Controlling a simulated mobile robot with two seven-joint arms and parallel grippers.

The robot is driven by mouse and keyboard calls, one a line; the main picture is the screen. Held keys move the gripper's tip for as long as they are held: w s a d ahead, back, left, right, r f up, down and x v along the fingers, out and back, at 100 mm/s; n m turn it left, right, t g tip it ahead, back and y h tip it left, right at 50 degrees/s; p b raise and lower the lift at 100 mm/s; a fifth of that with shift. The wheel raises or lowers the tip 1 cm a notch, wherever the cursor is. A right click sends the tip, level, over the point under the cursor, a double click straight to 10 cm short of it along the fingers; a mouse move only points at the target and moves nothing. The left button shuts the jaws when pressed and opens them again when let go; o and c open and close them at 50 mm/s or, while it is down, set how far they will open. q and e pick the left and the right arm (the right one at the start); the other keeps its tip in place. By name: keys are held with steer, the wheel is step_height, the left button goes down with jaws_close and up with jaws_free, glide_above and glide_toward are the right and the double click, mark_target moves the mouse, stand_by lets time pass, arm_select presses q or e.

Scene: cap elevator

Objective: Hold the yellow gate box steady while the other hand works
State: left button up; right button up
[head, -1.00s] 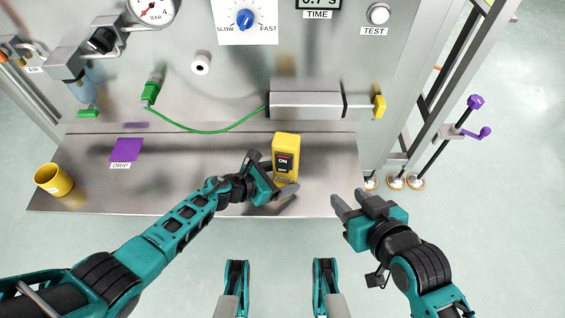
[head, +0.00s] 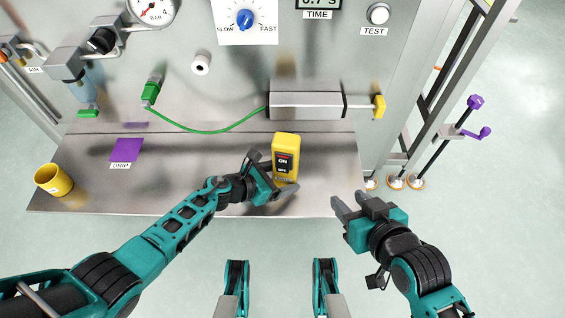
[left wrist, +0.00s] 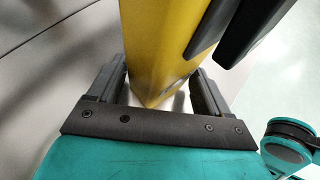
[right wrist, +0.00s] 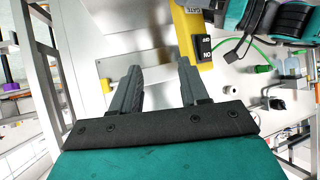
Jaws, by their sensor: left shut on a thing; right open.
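The yellow gate box (head: 286,142) stands on the metal shelf near its front edge, with a black ON switch on its face. My left gripper (head: 272,182) is shut on its lower part from the left. In the left wrist view the yellow box (left wrist: 160,50) sits between the two fingers (left wrist: 165,95). My right gripper (head: 347,202) is open and empty, to the right of the box and apart from it. In the right wrist view the box (right wrist: 188,40) shows past the open fingers (right wrist: 155,85), its switch tilted in the picture.
A metal shelf (head: 210,195) runs below a panel with a dial (head: 245,19) and a TEST button (head: 378,13). A yellow cup (head: 53,180) and purple DRIP patch (head: 127,149) are at left. A cylinder (head: 305,100) with a green hose is behind the box. Purple-handled levers (head: 475,102) stand at right.

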steer(key=shift+r, duration=0.1)
